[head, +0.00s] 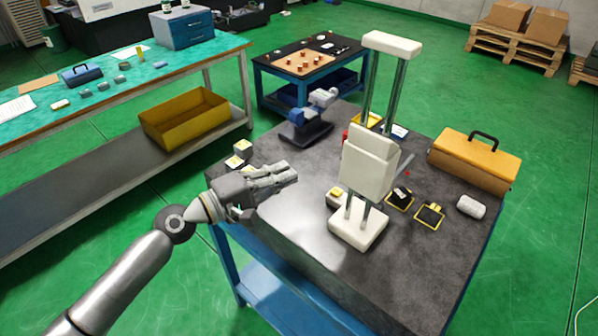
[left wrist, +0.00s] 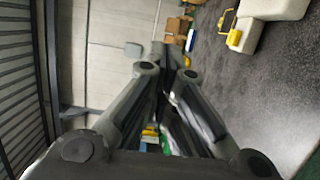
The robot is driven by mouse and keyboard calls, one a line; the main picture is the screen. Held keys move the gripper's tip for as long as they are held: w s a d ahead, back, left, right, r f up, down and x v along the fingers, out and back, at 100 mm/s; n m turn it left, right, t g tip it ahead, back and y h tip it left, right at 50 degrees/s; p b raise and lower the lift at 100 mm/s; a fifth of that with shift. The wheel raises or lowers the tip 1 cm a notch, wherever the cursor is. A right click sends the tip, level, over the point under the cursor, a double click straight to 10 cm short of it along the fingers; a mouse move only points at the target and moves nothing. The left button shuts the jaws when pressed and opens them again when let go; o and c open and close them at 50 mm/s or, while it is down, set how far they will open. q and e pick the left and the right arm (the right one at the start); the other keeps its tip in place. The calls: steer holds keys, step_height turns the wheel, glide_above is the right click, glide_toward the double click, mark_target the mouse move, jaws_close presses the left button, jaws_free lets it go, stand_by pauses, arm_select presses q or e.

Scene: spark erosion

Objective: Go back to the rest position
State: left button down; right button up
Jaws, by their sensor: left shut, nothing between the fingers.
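My left gripper (head: 284,176) is in the head view, above the left part of the dark-topped table (head: 300,236). It is shut and empty, its fingers pointing right toward the white machine. In the left wrist view its fingers (left wrist: 165,58) come together and hold nothing. My left arm comes in from the lower left. My right gripper shows in neither view.
A white spark erosion machine (head: 369,163) with two columns stands on the table, right of my gripper. A yellow toolbox (head: 474,163), white cylinder (head: 471,207), small blocks (head: 243,148) and blue-grey device (head: 306,125) are also there. The table's front is clear.

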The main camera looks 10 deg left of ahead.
arm_select(q)
steer(key=s+d+f+m+g+y, duration=0.35)
steer(key=s+f+m, duration=0.45)
steer(key=s+f, duration=0.55)
steer(key=s+a+f+m+g+y, duration=0.1)
steer(key=s+a+f+g+y, duration=0.1)
steer(key=s+a+f+y, duration=0.45)
steer(key=s+a+f+m+g+y, duration=0.1)
steer(key=s+a+f+g+y, duration=0.2)
steer(key=s+a, duration=0.6)
step_height(320, 180, down, 26)
steer(key=s, duration=0.2)
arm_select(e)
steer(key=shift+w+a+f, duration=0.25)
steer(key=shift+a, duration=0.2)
arm_select(q)
steer(key=s+a+f+g, duration=0.2)
steer(key=s+f, duration=1.3)
steer(key=s, duration=0.1)
steer(key=shift+a+y, duration=0.25)
steer(key=shift+y, duration=0.15)
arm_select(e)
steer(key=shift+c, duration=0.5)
